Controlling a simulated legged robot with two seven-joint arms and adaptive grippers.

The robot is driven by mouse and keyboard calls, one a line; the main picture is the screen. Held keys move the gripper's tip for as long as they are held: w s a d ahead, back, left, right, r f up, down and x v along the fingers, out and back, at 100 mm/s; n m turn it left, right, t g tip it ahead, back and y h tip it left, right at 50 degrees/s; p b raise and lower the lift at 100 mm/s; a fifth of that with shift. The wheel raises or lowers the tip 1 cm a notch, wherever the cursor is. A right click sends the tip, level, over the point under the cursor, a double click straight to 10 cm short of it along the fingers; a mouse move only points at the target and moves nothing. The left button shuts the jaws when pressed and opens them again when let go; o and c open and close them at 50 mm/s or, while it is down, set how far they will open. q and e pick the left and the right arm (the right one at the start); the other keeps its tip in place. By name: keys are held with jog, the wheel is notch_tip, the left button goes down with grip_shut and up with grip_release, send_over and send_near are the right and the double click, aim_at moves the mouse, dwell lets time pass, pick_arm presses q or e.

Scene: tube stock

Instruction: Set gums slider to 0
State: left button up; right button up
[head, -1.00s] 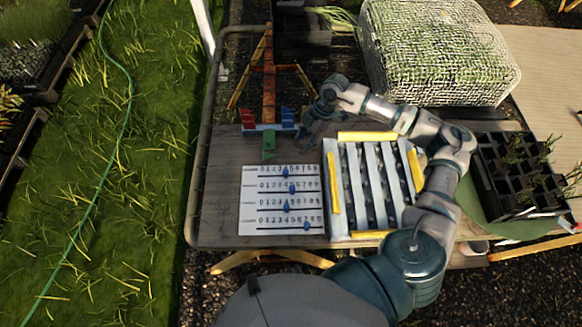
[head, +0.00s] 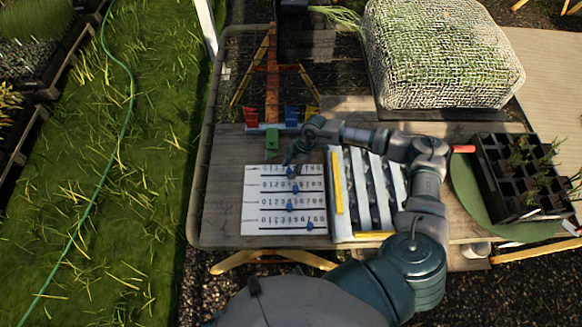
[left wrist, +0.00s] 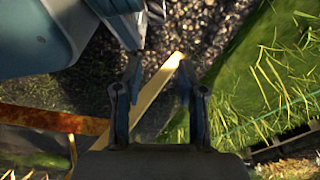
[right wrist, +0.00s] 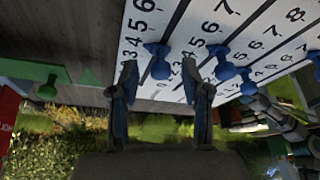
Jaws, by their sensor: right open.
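A white slider board (head: 250,212) lies on the table with several numbered rows, each with a dark slot and a blue knob. The row names are too small to read, so I cannot tell which is gums. The top row's knob (head: 291,172) sits around 3 to 4. My right gripper (head: 295,158) is open just above this row. In the right wrist view a blue knob (right wrist: 160,62) appears between the open fingers (right wrist: 158,78), not gripped. My left gripper (left wrist: 160,78) is open and empty over gravel, outside the head view.
A white rack with yellow edge strips (head: 338,182) stands right of the board. A green block (head: 272,143) and red and blue pieces (head: 290,117) are behind it. A black seedling tray (head: 512,175) is at the right. Bare table lies left of the board.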

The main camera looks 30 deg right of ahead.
jog(key=shift+a, duration=0.1)
jog(key=c, duration=0.8)
grip_shut()
jog(key=shift+w+a+r, duration=0.1)
jog(key=shift+a, duration=0.05)
jog(key=w+a, duration=0.1)
jog(key=a, duration=0.1)
jog(key=w+a+p, duration=0.1)
jog(key=a, duration=0.2)
jog(key=w+a+p, duration=0.1)
jog(key=w+a, duration=0.1)
jog(key=shift+a, duration=0.4)
pick_arm(q)
jog(key=s+f, duration=0.2)
jog(key=s, duration=0.1)
jog(key=s+a+f, duration=0.1)
jog(key=s, duration=0.1)
